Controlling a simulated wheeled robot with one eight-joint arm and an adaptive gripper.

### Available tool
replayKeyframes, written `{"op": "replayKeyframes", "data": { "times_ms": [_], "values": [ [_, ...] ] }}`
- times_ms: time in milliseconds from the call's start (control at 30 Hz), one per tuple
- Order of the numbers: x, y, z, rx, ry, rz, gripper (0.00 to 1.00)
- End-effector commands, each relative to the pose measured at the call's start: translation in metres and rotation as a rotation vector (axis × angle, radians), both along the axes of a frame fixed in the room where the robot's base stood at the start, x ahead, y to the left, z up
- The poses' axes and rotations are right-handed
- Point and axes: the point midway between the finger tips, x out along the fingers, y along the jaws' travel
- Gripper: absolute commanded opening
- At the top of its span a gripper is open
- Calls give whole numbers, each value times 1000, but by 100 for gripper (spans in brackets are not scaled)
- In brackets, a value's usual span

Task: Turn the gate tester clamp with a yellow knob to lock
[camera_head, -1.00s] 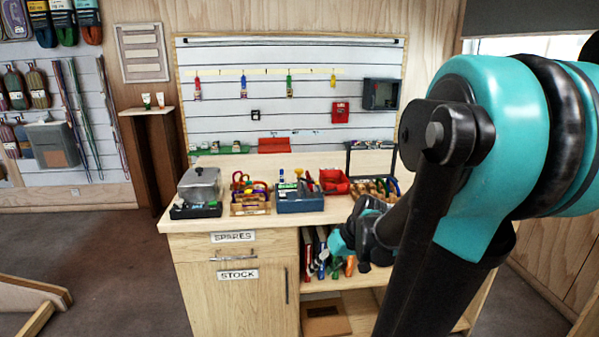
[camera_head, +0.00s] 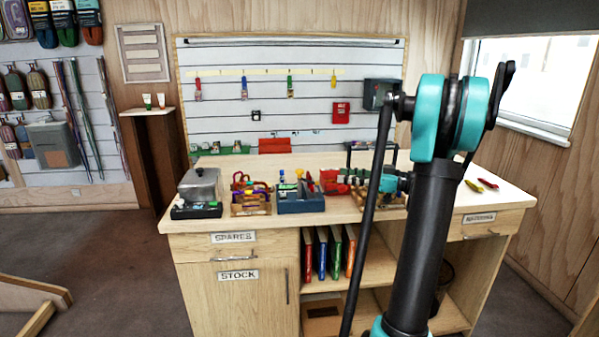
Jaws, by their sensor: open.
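A small yellow knob-like part (camera_head: 299,173) shows above the blue open box (camera_head: 300,205) on the bench. It may be the clamp's knob, but the clamp's shape and the knob's turn are too small to tell. A blue knob-like part (camera_head: 281,174) shows to its left. My gripper (camera_head: 346,181) is low over the bench, to the right of the blue box, pointing left. It looks apart from the yellow part. Its fingers are small and blend with the red bin behind; it is open and I see nothing held.
The red bin (camera_head: 329,175) is beside my gripper. A wooden rack of carabiners (camera_head: 250,207) and a grey device on a black base (camera_head: 197,212) stand left. My arm hides part of the bench's right side, where red and yellow items (camera_head: 487,183) lie.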

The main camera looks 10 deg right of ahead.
Motion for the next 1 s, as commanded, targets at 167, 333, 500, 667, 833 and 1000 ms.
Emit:
{"op": "replayKeyframes", "data": {
  "times_ms": [167, 333, 500, 667, 833, 1000],
  "values": [
    [11, 32, 0, 0, 2, 5, 46],
    [24, 64, 0, -1, 4, 5, 46],
    [36, 95, 0, -1, 4, 5, 46],
    [47, 122, 0, -1, 4, 4, 46],
    [56, 141, 0, -1, 4, 2, 46],
    [59, 149, 0, -1, 4, 1, 46]
  ]
}}
